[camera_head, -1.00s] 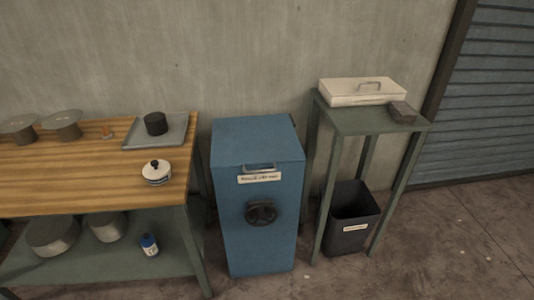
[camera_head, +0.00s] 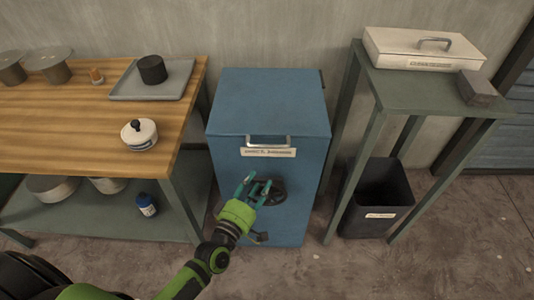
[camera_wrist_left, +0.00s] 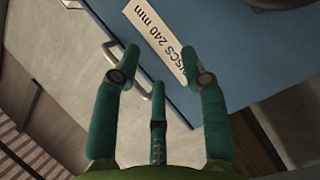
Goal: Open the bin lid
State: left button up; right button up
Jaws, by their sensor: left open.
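The blue bin (camera_head: 267,110) stands on the floor between the wooden bench and the green stand, with its lid shut. A metal handle (camera_head: 267,141) is on the front edge of the lid, above a white label (camera_head: 268,152). A dark round knob (camera_head: 268,192) is on the bin's front. My left gripper (camera_head: 256,182) is open and empty in front of the bin, below the handle, and overlaps the knob in the head view. In the left wrist view its spread fingers (camera_wrist_left: 163,62) show near the label (camera_wrist_left: 160,35) and the handle (camera_wrist_left: 128,75). My right gripper is out of view.
At left, a wooden bench (camera_head: 60,120) holds a tray (camera_head: 122,93) and a small lidded pot (camera_head: 139,134). At right, a green stand (camera_head: 418,97) carries a white lidded box (camera_head: 424,48). A black bin (camera_head: 379,190) stands beneath it. Floor in front is clear.

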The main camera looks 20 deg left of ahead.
aim_at(267, 147)
pick_arm(q)
jog(key=w+r+n, duration=0.1)
jog(key=w+r, duration=0.1)
jog(key=w+r+n+t, duration=0.1)
jog(key=w+r, duration=0.1)
jog(key=r, duration=0.1)
jog(key=w+r+t, duration=0.1)
jog(key=w+r, duration=0.2)
jog(key=shift+w+d+r+n, duration=0.1)
jog(key=shift+d+n, duration=0.2)
jog(key=shift+n, duration=0.1)
jog(key=shift+w, duration=0.35)
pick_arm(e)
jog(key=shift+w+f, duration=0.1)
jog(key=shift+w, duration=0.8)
pick_arm(q)
grip_shut()
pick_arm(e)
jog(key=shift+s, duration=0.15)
